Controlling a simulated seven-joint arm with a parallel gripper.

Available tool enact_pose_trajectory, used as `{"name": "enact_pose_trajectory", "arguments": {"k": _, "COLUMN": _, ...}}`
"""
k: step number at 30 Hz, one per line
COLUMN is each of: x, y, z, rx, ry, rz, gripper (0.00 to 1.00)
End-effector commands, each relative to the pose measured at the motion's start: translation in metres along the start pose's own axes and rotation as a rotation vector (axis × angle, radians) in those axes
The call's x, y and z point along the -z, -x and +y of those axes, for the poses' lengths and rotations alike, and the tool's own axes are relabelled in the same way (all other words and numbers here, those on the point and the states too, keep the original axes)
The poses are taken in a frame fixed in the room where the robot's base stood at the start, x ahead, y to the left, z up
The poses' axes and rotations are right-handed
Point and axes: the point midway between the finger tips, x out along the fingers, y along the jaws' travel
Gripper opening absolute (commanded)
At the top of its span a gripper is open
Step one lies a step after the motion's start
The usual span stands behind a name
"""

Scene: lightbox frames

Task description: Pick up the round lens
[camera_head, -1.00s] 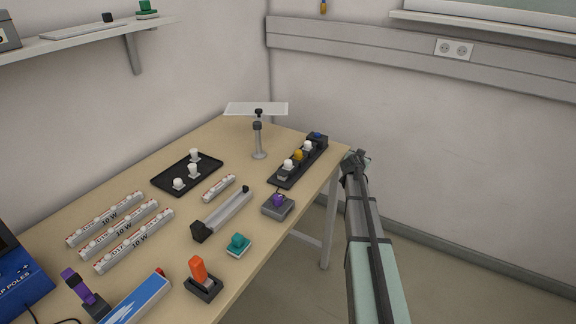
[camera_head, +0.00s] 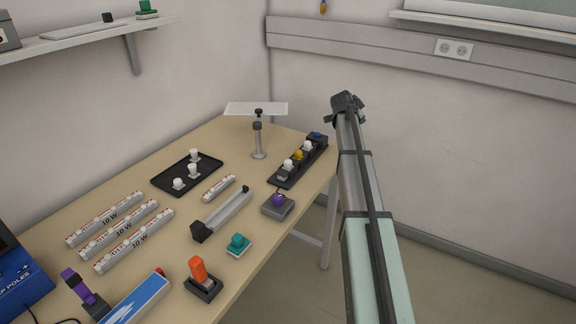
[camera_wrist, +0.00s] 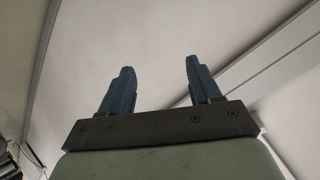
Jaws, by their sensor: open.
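I cannot make out a round lens for certain in either view. My gripper (camera_head: 348,102) is raised in the head view, to the right of the table's far right corner and in front of the wall. In the wrist view its two dark blue fingers (camera_wrist: 159,64) stand well apart with nothing between them.
The wooden table (camera_head: 153,240) holds a black tray (camera_head: 163,181) with white pieces, a dark rack (camera_head: 285,181) with coloured knobs, a grey stand (camera_head: 258,142), printed tubes (camera_head: 135,240) and an orange switch (camera_head: 199,272). A shelf (camera_head: 75,39) hangs upper left. Floor right of the table is clear.

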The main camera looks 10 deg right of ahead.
Motion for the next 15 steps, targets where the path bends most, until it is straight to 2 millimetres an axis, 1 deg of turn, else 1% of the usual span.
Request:
{"name": "enact_pose_trajectory", "arguments": {"k": 1, "x": -0.015, "y": 0.014, "z": -0.007, "rx": -0.042, "ry": -0.033, "rz": -0.052, "gripper": 0.63}}
{"name": "enact_pose_trajectory", "arguments": {"k": 5, "x": -0.056, "y": 0.052, "z": -0.016, "rx": -0.172, "ry": -0.107, "rz": -0.204, "gripper": 0.63}}
{"name": "enact_pose_trajectory", "arguments": {"k": 6, "x": -0.07, "y": 0.067, "z": -0.019, "rx": -0.213, "ry": -0.124, "rz": -0.252, "gripper": 0.63}}
{"name": "enact_pose_trajectory", "arguments": {"k": 8, "x": -0.088, "y": 0.089, "z": -0.023, "rx": -0.276, "ry": -0.143, "rz": -0.325, "gripper": 0.63}}
{"name": "enact_pose_trajectory", "arguments": {"k": 9, "x": -0.102, "y": 0.106, "z": -0.025, "rx": -0.318, "ry": -0.152, "rz": -0.375, "gripper": 0.63}}
{"name": "enact_pose_trajectory", "arguments": {"k": 11, "x": -0.119, "y": 0.132, "z": -0.029, "rx": -0.38, "ry": -0.159, "rz": -0.447, "gripper": 0.63}}
{"name": "enact_pose_trajectory", "arguments": {"k": 12, "x": -0.13, "y": 0.149, "z": -0.031, "rx": -0.421, "ry": -0.16, "rz": -0.494, "gripper": 0.63}}
{"name": "enact_pose_trajectory", "arguments": {"k": 14, "x": -0.144, "y": 0.174, "z": -0.034, "rx": -0.477, "ry": -0.156, "rz": -0.558, "gripper": 0.63}}
{"name": "enact_pose_trajectory", "arguments": {"k": 15, "x": -0.152, "y": 0.191, "z": -0.035, "rx": -0.512, "ry": -0.15, "rz": -0.597, "gripper": 0.63}}
